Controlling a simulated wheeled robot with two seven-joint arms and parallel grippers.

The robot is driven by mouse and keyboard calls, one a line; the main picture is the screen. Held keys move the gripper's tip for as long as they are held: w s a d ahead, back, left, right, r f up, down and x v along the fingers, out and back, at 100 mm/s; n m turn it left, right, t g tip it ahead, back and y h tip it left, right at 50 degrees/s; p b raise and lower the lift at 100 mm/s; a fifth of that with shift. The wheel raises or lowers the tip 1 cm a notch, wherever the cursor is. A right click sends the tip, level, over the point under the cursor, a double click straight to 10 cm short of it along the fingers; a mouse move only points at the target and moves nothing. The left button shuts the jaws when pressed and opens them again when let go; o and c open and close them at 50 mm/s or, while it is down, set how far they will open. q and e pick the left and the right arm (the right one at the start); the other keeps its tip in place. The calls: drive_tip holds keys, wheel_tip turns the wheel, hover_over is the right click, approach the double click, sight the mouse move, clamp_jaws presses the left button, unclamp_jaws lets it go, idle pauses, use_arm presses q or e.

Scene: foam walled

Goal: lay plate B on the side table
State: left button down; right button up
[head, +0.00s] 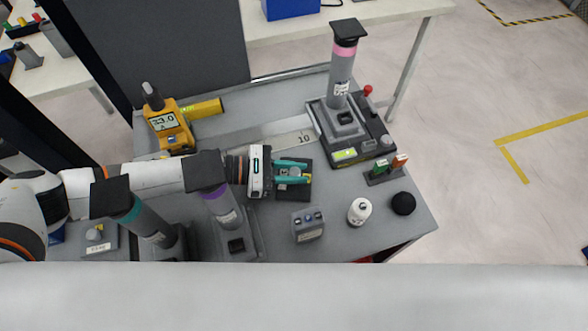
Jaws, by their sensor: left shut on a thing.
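My left gripper (305,172) has teal fingers and reaches in from the left, over the middle of the grey table. It is shut on a small grey piece (295,172) between its fingers, above or on a dark square plate (302,193). Whether they touch, I cannot tell. No letter B is readable, so I cannot tell whether this is plate B. Another grey plate with a pale knob (96,236) lies at the lower left. I cannot tell which surface is the side table. My right gripper is not in view.
Columned devices stand around the arm: pink-banded (340,82), purple-banded (222,205) and teal-banded (145,220). A white table (385,12) is behind.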

sight(289, 173)
use_arm(q)
drive_tip(key=c, duration=1.2)
unclamp_jaws()
drive_tip(key=shift+f, duration=0.15)
drive_tip(key=shift+r, duration=0.2)
drive_tip(key=v, duration=0.6)
drive_tip(key=shift+a, duration=0.2)
drive_tip(key=shift+a+r, duration=0.2)
drive_tip(key=shift+a, duration=0.3)
